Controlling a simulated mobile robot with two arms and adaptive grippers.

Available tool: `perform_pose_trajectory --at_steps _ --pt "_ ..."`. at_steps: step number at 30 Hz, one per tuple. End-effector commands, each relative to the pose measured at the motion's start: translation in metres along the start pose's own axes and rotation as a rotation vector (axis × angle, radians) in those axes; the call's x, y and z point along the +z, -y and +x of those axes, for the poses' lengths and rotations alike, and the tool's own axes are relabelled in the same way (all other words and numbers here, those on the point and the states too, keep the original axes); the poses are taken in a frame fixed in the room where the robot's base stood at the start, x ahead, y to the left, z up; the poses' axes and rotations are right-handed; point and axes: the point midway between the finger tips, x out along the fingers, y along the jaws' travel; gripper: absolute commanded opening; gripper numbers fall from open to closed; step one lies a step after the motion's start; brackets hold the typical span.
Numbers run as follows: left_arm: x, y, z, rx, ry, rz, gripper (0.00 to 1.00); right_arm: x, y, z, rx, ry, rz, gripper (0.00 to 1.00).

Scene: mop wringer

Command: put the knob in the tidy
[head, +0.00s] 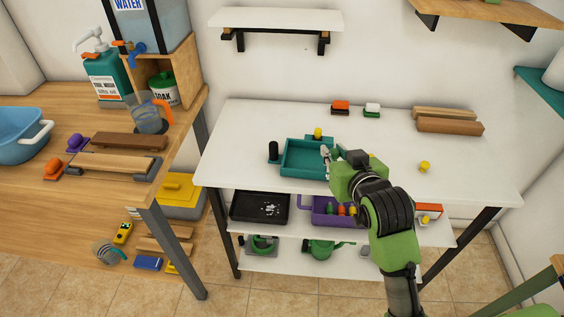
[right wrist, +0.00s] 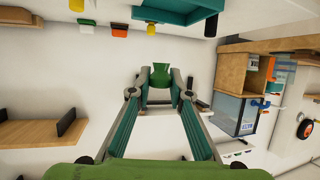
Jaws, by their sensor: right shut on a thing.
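My right gripper (head: 325,154) shows in front of the right part of an open teal tray (head: 290,171), which looks like the tidy, on the white table. In the right wrist view the fingers are shut on a green knob (right wrist: 161,76) with a flared end. The knob is hard to make out in the head view. The teal tray (right wrist: 190,16) shows at the top of the wrist view, apart from the knob there. My left gripper is not in view.
Near the tray stand a black knob (head: 273,151) and a yellow knob (head: 318,133); another yellow knob (head: 424,167) is at right. A purple tray (head: 321,211) with several coloured pieces is on the shelf below.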

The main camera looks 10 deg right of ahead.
Motion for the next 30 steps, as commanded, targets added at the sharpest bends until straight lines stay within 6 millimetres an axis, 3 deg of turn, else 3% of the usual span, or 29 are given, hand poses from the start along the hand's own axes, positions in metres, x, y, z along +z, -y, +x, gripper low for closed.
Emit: perform_pose_trajectory --at_steps 6,11,15,26,30 --pt "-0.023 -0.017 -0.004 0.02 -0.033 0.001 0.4 0.001 0.008 0.053 -0.001 0.002 0.001 0.07" --pt "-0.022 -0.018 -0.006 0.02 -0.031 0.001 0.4 0.002 0.015 0.093 -0.001 0.002 0.0 0.07" --pt "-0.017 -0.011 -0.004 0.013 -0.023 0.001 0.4 0.022 0.018 0.124 -0.002 0.004 0.0 0.07" --pt "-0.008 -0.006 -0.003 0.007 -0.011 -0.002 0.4 0.04 0.022 0.159 -0.001 0.002 0.0 0.07" --pt "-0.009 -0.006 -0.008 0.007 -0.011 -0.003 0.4 0.06 0.022 0.166 -0.002 0.003 0.0 0.07"
